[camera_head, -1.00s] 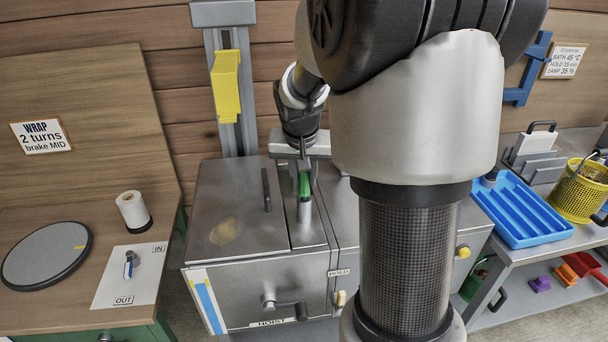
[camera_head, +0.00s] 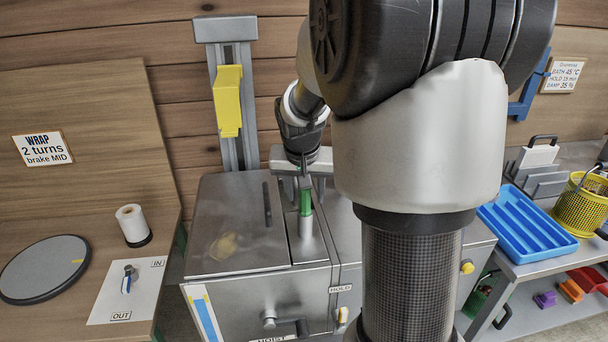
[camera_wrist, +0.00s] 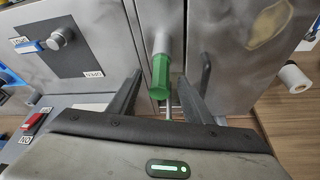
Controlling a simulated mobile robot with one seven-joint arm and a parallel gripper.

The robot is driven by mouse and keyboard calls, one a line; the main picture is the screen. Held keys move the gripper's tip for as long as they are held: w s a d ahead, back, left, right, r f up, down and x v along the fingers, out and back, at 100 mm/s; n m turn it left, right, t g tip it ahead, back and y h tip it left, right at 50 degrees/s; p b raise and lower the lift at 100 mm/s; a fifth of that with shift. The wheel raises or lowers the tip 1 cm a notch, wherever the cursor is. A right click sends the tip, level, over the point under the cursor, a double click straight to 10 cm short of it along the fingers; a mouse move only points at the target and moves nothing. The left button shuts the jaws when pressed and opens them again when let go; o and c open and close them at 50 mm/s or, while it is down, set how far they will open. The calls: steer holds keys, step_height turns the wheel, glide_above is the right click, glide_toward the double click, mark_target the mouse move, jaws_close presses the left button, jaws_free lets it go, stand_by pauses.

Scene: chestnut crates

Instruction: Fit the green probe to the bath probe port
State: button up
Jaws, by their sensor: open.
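The green probe (camera_head: 305,202) stands upright at the top of a grey cylindrical post (camera_head: 305,226) on the steel bath. This post appears to be the probe port. In the wrist view the green six-sided grip (camera_wrist: 160,76) meets the end of the grey post (camera_wrist: 161,43), and a thin metal rod (camera_wrist: 169,108) shows on its near side. I cannot tell how deep the probe sits. My gripper (camera_wrist: 160,80) is open, with one finger on each side of the grip and visible gaps between. In the head view my gripper (camera_head: 304,170) is just above the probe, its fingers hard to make out.
The bath lid (camera_head: 235,225) with its dark handle lies left of the post. A yellow block (camera_head: 228,100) hangs on the grey column behind. A blue tray (camera_head: 528,215) and yellow basket (camera_head: 580,205) stand right. A white roll (camera_head: 133,225) stands on the left bench.

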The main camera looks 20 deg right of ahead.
steer(key=p+v, duration=0.2)
steer(key=v, duration=1.5)
steer(key=shift+p, duration=0.35)
steer(key=shift+a, duration=0.1)
